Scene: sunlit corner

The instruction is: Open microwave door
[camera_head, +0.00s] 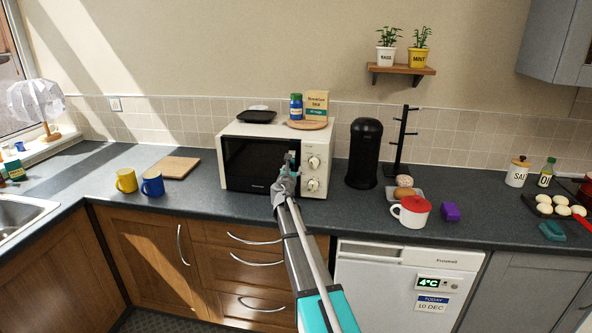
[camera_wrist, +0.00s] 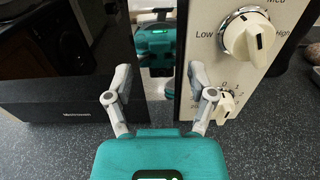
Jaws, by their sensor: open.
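The white microwave (camera_head: 235,127) stands on the dark counter with its black door (camera_head: 250,165) facing me. The door looks shut in the head view. My gripper (camera_head: 291,158) is in front of the right part of the door, beside the control panel with its knobs (camera_head: 314,162). In the wrist view the gripper (camera_wrist: 160,75) is open, with one finger before the dark door panel (camera_wrist: 60,70) and the other by the panel's edge. A shiny strip (camera_wrist: 157,85) between them mirrors teal parts of me. Whether the fingers touch anything is unclear.
A board with a blue jar (camera_head: 296,106) and a yellow box (camera_head: 316,103) sits on the microwave, beside a black dish (camera_head: 257,115). A black canister (camera_head: 364,153) stands right. Yellow (camera_head: 126,180) and blue mugs (camera_head: 152,183) and a wooden board (camera_head: 176,167) lie left.

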